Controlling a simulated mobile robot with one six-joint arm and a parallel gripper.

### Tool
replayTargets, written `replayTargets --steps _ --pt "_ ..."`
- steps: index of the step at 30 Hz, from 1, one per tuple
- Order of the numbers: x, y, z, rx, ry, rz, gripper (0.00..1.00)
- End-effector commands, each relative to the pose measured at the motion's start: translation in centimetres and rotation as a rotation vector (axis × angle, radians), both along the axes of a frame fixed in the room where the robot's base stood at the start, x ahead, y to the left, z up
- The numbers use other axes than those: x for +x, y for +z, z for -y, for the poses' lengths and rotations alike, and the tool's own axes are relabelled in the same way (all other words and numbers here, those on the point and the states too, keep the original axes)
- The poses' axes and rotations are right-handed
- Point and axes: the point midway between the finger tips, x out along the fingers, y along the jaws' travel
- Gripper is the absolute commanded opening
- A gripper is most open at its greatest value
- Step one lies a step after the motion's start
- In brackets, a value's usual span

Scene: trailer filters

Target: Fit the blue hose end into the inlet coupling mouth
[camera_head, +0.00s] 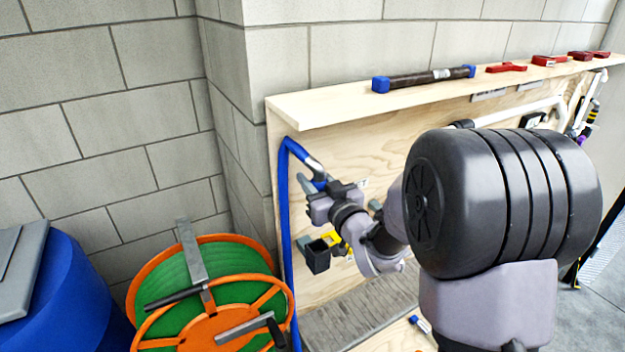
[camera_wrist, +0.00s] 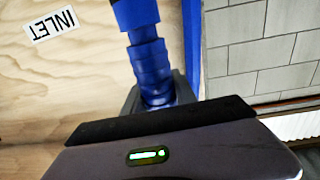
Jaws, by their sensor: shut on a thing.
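My gripper (camera_head: 328,194) is at the board's left end and is shut on the blue hose end (camera_wrist: 149,66). In the wrist view, the ribbed blue piece stands between my grey jaws (camera_wrist: 158,98) and runs up out of the picture. The blue hose (camera_head: 286,215) rises along the board's left edge and bends over at the top toward my gripper. A silvery curved piece (camera_head: 314,166) shows just above the jaws. I cannot make out the inlet coupling mouth or whether the hose end touches it. An INLET label (camera_wrist: 51,24) is on the wood left of the hose end.
A green hose reel with an orange rim (camera_head: 215,325) stands below left, beside a blue barrel (camera_head: 75,290). A wooden shelf (camera_head: 340,103) overhangs the board, carrying a dark tube with blue ends (camera_head: 425,78) and red tools. A dark square fitting (camera_head: 317,256) sits below my gripper.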

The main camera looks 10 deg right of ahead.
Motion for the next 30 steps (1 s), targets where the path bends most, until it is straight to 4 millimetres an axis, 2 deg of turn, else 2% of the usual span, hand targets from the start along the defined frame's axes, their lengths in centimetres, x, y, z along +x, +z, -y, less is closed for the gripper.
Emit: replayTargets --steps 8,22,30 --pt "-0.1 -0.3 0.0 -0.001 -0.001 0.002 0.00" --pt "-0.1 -5.6 0.0 -0.001 -0.001 0.001 0.00" --pt "-0.1 -5.8 0.0 -0.001 0.000 0.001 0.00"
